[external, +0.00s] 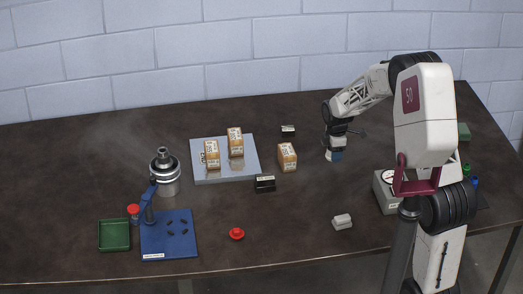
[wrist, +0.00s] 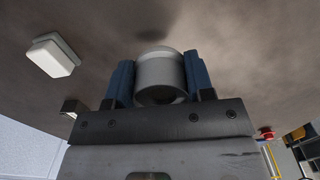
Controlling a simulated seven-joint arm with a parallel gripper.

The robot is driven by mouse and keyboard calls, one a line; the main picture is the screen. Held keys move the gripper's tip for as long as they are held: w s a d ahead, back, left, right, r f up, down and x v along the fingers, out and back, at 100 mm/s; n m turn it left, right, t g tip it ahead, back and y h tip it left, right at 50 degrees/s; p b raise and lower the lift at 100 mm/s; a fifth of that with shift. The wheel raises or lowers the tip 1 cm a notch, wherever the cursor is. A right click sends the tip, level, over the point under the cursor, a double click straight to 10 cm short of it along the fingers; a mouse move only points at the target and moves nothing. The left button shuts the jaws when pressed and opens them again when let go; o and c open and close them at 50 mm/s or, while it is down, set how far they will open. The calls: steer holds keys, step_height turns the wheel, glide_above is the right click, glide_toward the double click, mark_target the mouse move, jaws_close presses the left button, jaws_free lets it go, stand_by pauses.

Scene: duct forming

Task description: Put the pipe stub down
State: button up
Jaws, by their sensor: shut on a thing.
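My gripper (external: 334,156) is low over the dark table, right of the cardboard-coloured boxes in the external view. In the wrist view its two blue fingers stand on either side of the pipe stub (wrist: 158,76), a short pale grey cylinder with an open end towards the camera. The gripper is shut on it. A dark shadow lies on the table just beyond the stub. The stub is mostly hidden by the fingers in the external view, and I cannot tell whether it touches the table.
A grey plate (external: 249,173) carries two more boxes. A white block (external: 342,221) and a grey gauge box (external: 386,194) are nearer the front. Bare table surrounds the gripper.

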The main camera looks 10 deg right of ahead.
steer(key=shift+w+a, duration=0.1)
steer(key=shift+w, duration=0.6)
steer(key=shift+f, duration=0.15)
steer(key=shift+f, duration=1.7)
steer(key=shift+f, duration=0.1)
steer(key=o, duration=0.9)
steer(key=shift+o, duration=0.2)
step_height(320, 180, up, 12)
steer(key=shift+r, duration=0.15)
